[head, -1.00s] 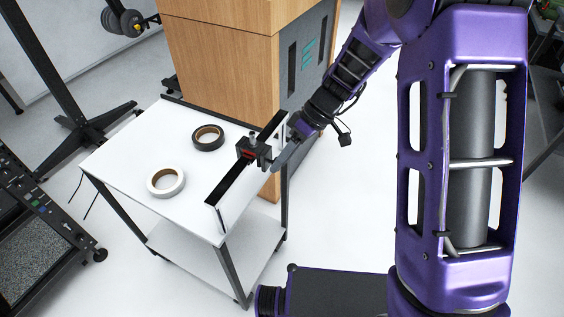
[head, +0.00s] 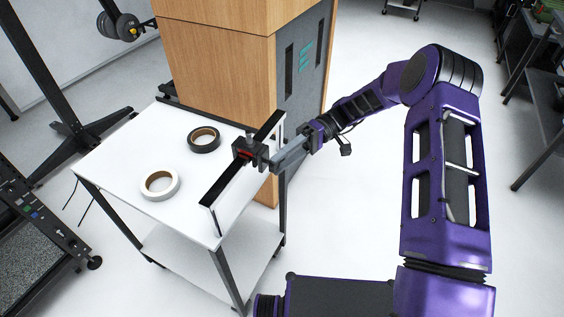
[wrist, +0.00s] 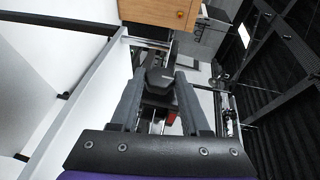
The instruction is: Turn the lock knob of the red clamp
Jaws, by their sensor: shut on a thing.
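The clamp (head: 246,153) is a small black block with a red part. It sits on the upright black-and-white rail (head: 238,176) along the right edge of the white table. Its dark lock knob (wrist: 158,82) faces my gripper. My gripper (head: 271,163) reaches in from the right, with its grey fingers at the clamp's right side. In the wrist view, the fingers (wrist: 159,75) stand on either side of the knob and are shut on it. A bit of the clamp's red (wrist: 171,117) shows below it. The exact finger contact is too small to see.
A black tape roll (head: 204,140) and a white tape roll (head: 160,185) lie on the white table (head: 125,160), left of the rail. A wooden cabinet (head: 215,60) stands right behind the table. The floor right of the table is open.

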